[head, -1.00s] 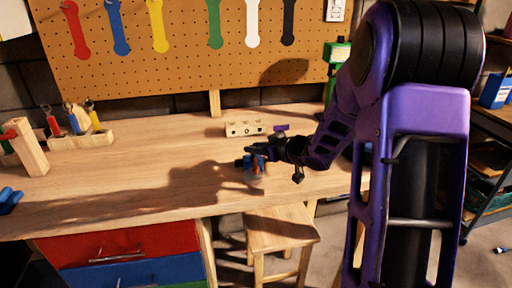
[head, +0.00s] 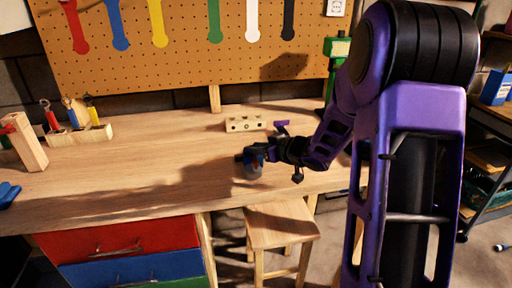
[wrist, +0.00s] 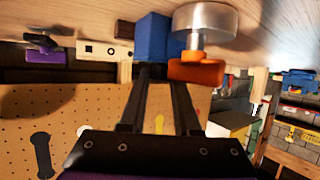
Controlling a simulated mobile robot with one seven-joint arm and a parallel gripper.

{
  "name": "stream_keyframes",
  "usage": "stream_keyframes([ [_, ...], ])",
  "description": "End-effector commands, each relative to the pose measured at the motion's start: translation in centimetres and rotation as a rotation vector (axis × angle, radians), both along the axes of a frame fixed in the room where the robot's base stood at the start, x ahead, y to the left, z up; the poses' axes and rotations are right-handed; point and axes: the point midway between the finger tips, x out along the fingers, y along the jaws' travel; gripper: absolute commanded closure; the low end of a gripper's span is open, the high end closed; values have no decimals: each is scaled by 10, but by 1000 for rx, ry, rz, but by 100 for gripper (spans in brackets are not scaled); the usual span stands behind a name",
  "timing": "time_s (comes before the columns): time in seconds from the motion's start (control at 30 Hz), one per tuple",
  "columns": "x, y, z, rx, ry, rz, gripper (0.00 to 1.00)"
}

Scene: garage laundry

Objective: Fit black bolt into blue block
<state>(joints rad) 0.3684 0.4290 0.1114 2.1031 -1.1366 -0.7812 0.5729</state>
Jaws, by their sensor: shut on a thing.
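My gripper (head: 256,153) is over the bench near its front edge, with its fingers shut on a blue block (wrist: 155,38). The block also shows small and dark in the head view. An orange piece (wrist: 195,72) with a silver shaft and a wide silver disc (wrist: 205,18) sits right beside the block in the wrist view; whether they touch is unclear. A purple piece (head: 282,125) lies behind my gripper; in the wrist view a dark part shows by it (wrist: 40,40). I cannot make out a black bolt for certain.
A pale wooden block with holes (head: 245,124) sits on the bench behind my gripper. A wooden tool rack (head: 80,135) stands at left by the pegboard (head: 180,60). A stool (head: 280,225) stands in front. The left middle of the bench (head: 140,170) is clear.

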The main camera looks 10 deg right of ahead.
Motion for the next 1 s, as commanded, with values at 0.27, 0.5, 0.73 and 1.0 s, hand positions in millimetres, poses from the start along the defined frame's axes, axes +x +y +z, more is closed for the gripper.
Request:
stream_keyframes([
  [0.27, 0, 0, -1, -1, 2, -1, 53],
  [0.5, 0, 0, 0, -1, 1, -1, 35],
  [0.73, -3, -3, 2, -1, 0, -2, 35],
  [1.0, -41, -25, 23, -3, 0, -4, 35],
])
